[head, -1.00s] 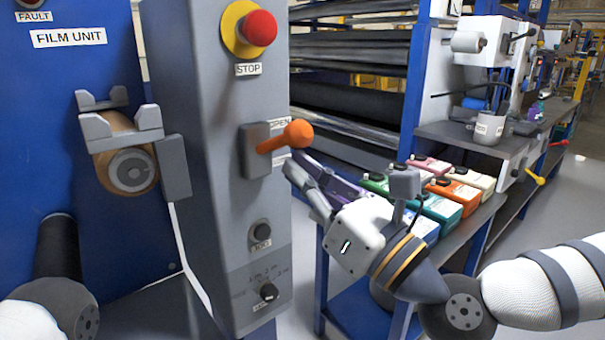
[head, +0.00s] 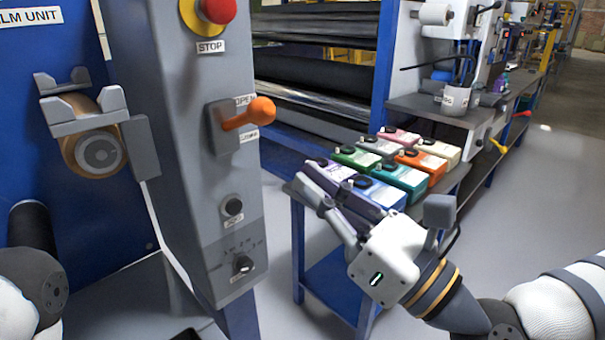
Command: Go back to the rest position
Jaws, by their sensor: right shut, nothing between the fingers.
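My right gripper (head: 305,186) is shut and empty. It hangs in the air to the right of the grey control column, below and right of the orange lever (head: 247,113), and apart from it. In the picture its fingers overlap the near ink-coloured boxes on the side table. The lever points right, between two labels on the column. My left arm shows only at the lower left edge; its gripper is out of view.
The grey control column (head: 176,139) has a red stop button (head: 218,10) and knobs. A film roller (head: 96,153) sits in brackets on the blue film unit (head: 30,100). Several coloured boxes (head: 404,182) stand on the side table (head: 328,285). Open floor lies at right.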

